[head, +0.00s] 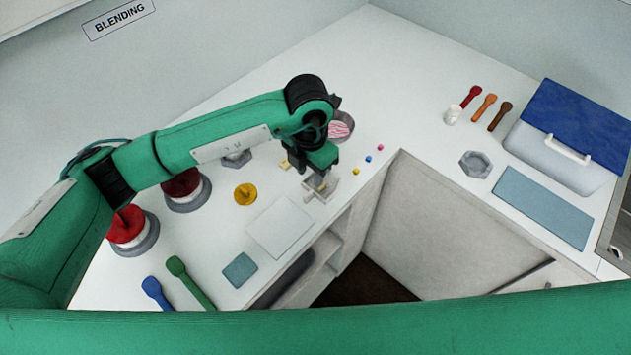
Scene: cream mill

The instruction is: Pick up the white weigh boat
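My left gripper (319,187) reaches in from the left and points down over the counter near its front inner edge. A small whitish piece (325,192) shows at its fingertips. It may be the white weigh boat, but the gripper covers much of it and I cannot tell whether the fingers are shut on it. A grey hexagonal dish (477,163) sits on the right counter. A similar dish (237,158) is partly hidden behind my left arm. My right gripper is not in view.
A white square plate (281,227), a yellow knobbed disc (245,194) and a teal pad (240,270) lie left of the gripper. A bowl with pink stripes (341,127) stands behind it. A blue-lidded box (575,125) stands at right.

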